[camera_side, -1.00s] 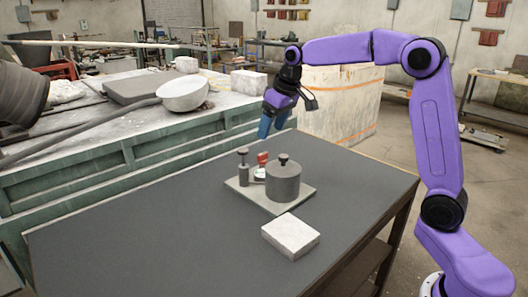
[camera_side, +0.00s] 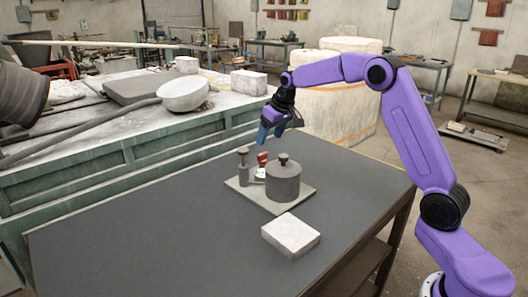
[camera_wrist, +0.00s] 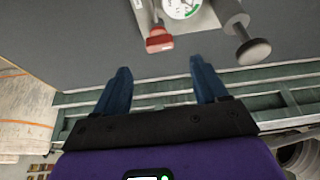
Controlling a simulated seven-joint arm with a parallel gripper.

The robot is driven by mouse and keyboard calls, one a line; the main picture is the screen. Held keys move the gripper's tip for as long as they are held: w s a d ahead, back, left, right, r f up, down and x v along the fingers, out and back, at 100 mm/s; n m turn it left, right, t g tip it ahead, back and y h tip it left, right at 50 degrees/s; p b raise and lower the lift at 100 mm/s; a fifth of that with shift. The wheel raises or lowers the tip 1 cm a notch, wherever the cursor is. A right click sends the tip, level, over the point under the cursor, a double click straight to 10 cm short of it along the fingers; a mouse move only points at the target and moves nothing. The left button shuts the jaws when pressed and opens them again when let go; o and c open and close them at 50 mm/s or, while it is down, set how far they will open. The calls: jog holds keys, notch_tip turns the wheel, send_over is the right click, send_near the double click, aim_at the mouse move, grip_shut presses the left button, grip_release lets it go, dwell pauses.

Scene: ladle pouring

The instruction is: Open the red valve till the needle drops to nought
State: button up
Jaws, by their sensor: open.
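The red valve (camera_side: 262,158) stands upright on a flat grey plate (camera_side: 240,188), between a small grey post with a knob (camera_side: 243,167) and a grey lidded pot (camera_side: 283,183). In the wrist view the red valve handle (camera_wrist: 159,40) is at the top centre. The gauge (camera_wrist: 181,8) beside it has a white face and a green band; the top is cut off and the needle's reading is too small to tell. My gripper (camera_side: 268,136) is open and empty above and behind the valve. In the wrist view its blue fingers (camera_wrist: 160,72) lie apart, short of the handle.
A pale block (camera_side: 290,236) lies on the dark table (camera_side: 130,240) in front of the plate. The knobbed post (camera_wrist: 252,50) is close to the valve. A green-sided bench (camera_side: 130,150) stands behind. The table's left part is clear.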

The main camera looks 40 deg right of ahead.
aim_at(263, 153)
jog(key=x, duration=0.7)
jog(key=shift+w+f, duration=0.2)
jog(key=shift+f, duration=0.15)
jog(key=c, duration=1.1)
